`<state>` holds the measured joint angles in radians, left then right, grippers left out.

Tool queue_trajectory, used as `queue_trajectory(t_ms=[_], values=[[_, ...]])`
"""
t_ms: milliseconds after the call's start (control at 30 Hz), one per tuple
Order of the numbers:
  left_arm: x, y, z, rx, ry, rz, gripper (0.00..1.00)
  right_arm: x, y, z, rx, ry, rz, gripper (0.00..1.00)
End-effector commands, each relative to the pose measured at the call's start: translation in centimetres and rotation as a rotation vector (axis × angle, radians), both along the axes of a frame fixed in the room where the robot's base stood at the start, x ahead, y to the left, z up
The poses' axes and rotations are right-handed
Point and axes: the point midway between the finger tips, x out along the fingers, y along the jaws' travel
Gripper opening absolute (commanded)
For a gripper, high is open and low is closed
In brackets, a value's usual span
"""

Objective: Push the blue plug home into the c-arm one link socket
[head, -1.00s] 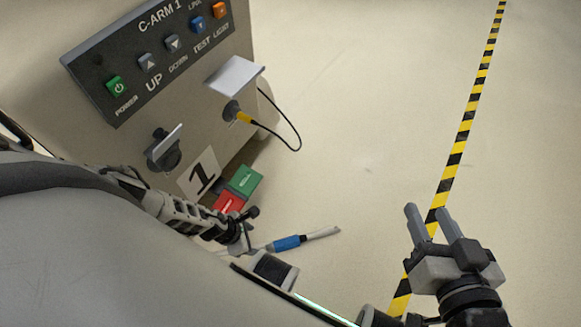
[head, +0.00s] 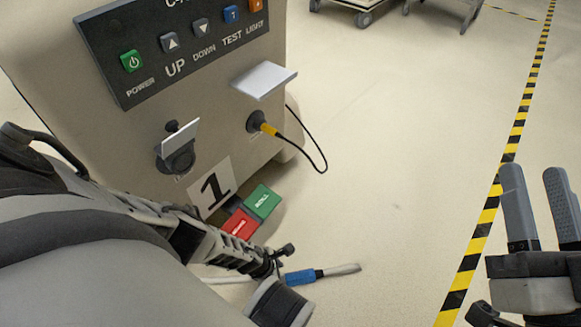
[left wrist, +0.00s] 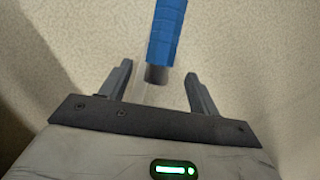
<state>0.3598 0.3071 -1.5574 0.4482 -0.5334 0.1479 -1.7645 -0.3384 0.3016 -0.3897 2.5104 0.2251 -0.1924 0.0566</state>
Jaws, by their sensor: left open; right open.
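The blue plug (head: 300,277) shows low in front of the cart in the head view, with a pale grey length on its right; I cannot tell whether it touches the floor. In the left wrist view the blue plug (left wrist: 166,32) lies ahead of my open left gripper (left wrist: 157,74), its dark end roughly between the fingertips, not clamped. In the head view my left gripper (head: 278,260) is beside the plug's left end, its fingers partly hidden. A round dark socket (head: 180,160) with a raised flap is on the C-arm 1 cart (head: 130,110). My right gripper (head: 545,215) is open and empty at right.
A yellow plug (head: 268,129) with a black cable sits in a second socket under a grey cover (head: 264,79). Green (head: 262,201) and red (head: 239,224) pedals stand at the cart's foot. The floor is clear up to a striped line (head: 508,150).

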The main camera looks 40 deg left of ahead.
Motion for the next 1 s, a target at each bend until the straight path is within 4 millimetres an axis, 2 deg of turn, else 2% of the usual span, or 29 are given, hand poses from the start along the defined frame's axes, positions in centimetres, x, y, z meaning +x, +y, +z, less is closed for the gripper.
queue_trajectory(t_ms=[33,100,300,600,800,833,867,1000], values=[[0.3,-0.3,-1.3,0.0,-0.001,-0.001,0.62,0.0,0.0,0.4,-0.025,-0.099,-0.006,0.41],[0.6,-0.4,-2.1,0.001,-0.001,0.0,0.62,-0.4,0.0,1.8,-0.053,-0.224,-0.017,0.41],[1.0,-0.8,-3.2,-0.001,0.001,0.001,0.62,-1.6,0.2,4.3,-0.103,-0.462,-0.032,0.41],[1.0,-0.8,-3.1,-0.001,0.001,0.001,0.62,-1.9,0.3,4.9,-0.109,-0.498,-0.035,0.41],[1.0,-0.8,-3.1,-0.001,0.001,0.001,0.07,-1.8,0.3,4.9,-0.109,-0.497,-0.034,0.41],[1.0,-0.8,-3.1,-0.001,0.001,0.001,0.07,-1.8,0.3,4.9,-0.109,-0.497,-0.034,0.41],[1.0,-0.9,-3.1,-0.002,0.0,0.001,0.03,-1.8,0.3,4.9,-0.109,-0.497,-0.034,0.41],[1.0,-0.9,-3.1,-0.002,0.0,0.001,0.03,-1.8,0.3,4.9,-0.109,-0.495,-0.034,0.41]])
